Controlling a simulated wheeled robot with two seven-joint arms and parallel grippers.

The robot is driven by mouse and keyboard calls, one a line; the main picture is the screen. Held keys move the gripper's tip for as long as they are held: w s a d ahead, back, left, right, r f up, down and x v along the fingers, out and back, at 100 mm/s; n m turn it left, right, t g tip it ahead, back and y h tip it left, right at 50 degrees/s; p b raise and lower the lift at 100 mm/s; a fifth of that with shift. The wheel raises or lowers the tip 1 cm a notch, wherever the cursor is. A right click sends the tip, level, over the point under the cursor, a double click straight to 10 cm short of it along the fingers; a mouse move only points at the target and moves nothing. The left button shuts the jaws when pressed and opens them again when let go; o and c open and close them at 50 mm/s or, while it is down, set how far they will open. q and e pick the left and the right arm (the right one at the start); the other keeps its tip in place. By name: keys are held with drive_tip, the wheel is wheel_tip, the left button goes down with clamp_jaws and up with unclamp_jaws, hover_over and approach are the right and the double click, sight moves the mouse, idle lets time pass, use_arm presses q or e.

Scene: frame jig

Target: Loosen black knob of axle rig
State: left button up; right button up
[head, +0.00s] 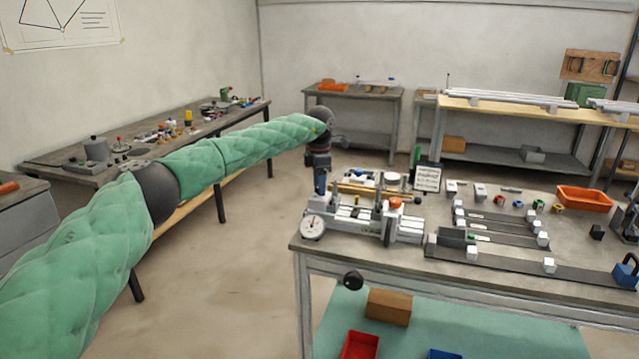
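The axle rig (345,222), a pale grey fixture with a round white dial at its left end, stands at the table's front left corner. A dark round wheel or knob (389,232) shows on its front side. A separate black ball (352,281) shows in front of the table's edge; I cannot tell what it is fixed to. My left gripper (320,184) points down at the rig's back left, above or just behind it. Its fingers are small and dark, so I cannot tell whether they are open or touching anything. My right gripper is not in view.
The grey table (400,262) also holds dark rails with white blocks, a small sign (427,177), an orange tray (584,199) and a blue padlock-like piece (626,271). Boxes sit on the lower shelf. A cluttered bench (75,171) lies beyond my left arm. The floor between is clear.

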use_arm(q)
drive_tip(key=c, duration=0.9)
drive_tip(key=shift+o, duration=0.2)
